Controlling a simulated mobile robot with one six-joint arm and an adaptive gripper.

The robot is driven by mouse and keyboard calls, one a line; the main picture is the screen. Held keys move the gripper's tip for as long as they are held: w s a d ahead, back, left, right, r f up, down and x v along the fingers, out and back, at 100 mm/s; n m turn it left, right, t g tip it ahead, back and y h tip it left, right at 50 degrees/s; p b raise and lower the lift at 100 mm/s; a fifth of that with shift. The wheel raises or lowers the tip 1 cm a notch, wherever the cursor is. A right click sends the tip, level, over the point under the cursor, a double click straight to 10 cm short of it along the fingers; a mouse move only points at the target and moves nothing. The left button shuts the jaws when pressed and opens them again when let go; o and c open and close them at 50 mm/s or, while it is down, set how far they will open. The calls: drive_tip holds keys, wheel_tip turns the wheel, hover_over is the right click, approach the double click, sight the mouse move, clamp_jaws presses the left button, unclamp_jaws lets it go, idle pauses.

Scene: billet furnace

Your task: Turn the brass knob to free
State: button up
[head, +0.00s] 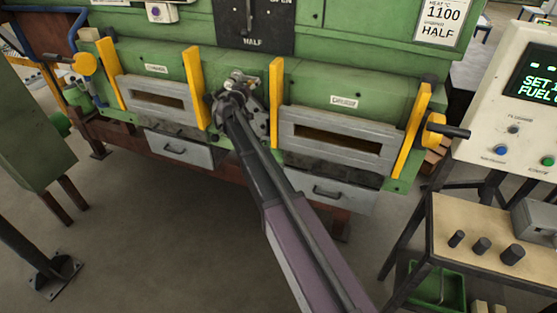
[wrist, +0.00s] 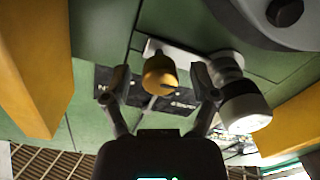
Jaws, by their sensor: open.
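The brass knob (wrist: 160,74) shows in the wrist view as a small rounded yellow piece with a dark notch at its lower edge. My gripper (wrist: 160,84) is open, with one finger on each side of the knob and a visible gap to each. I cannot tell how far the fingertips are from it in depth. A black plate (wrist: 180,103) with small white lettering lies behind the knob, and the fingers partly hide it. In the head view my gripper (head: 231,100) is at the green furnace front between two yellow uprights, and I cannot make out the knob there.
A white cylinder (wrist: 245,106) on a pale pipe stands close to the right finger. A grey disc (wrist: 285,12) is above it. Yellow uprights (head: 194,85) and (head: 276,95) flank my gripper. A bench (head: 450,215) stands at the right. The floor in front is clear.

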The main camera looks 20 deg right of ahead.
drive_tip(key=m, duration=0.3)
drive_tip(key=v, duration=1.4)
drive_tip(key=s+d+f+g+y+b, duration=0.2)
drive_tip(key=s+d+f+g+b, duration=0.2)
drive_tip(key=s+d+f+g, duration=0.5)
drive_tip(key=shift+s+d+f, duration=1.35)
drive_tip(key=shift+s+f, duration=1.65)
drive_tip(key=shift+f, duration=0.5)
drive_tip(key=s+a+f+n+g+y, duration=0.1)
drive_tip(key=s+f+n+g+y, duration=0.1)
drive_tip(key=s, duration=0.7)
drive_tip(key=s+a+f+n+g+y, duration=0.2)
drive_tip(key=s+y, duration=0.4)
drive_tip(key=s, duration=0.3)
wheel_tip(320, 180, down, 2)
drive_tip(key=shift+f+n+g, duration=0.2)
drive_tip(key=shift+n+g, duration=0.3)
drive_tip(key=shift+g, duration=0.5)
